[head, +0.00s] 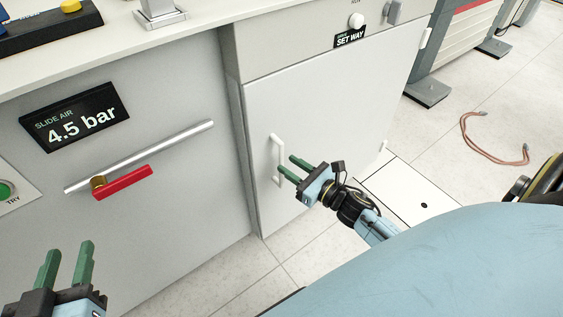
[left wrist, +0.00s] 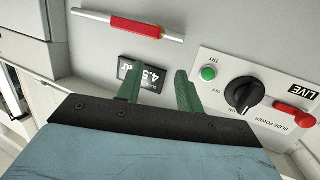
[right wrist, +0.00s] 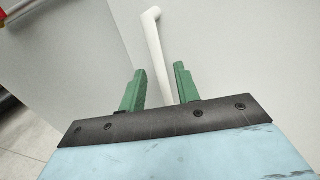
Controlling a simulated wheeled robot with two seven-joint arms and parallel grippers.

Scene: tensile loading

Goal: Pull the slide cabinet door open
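The slide cabinet door (head: 325,110) is a light grey panel and looks closed. Its white vertical bar handle (head: 275,150) is near the door's left edge. My right gripper (head: 294,168) is at the handle with its green fingers open. In the right wrist view the handle (right wrist: 156,50) runs between the two spread fingers (right wrist: 158,88); I cannot tell whether either touches it. My left gripper (head: 68,262) is open and empty at the lower left, in front of the grey panel. The left wrist view shows its fingers (left wrist: 158,88) apart.
A horizontal silver bar (head: 180,140) with a red lever (head: 122,183) is left of the cabinet. A "4.5 bar" display (head: 75,115) sits above it. A red-brown cable (head: 490,150) lies on the floor at right. Floor before the door is partly free.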

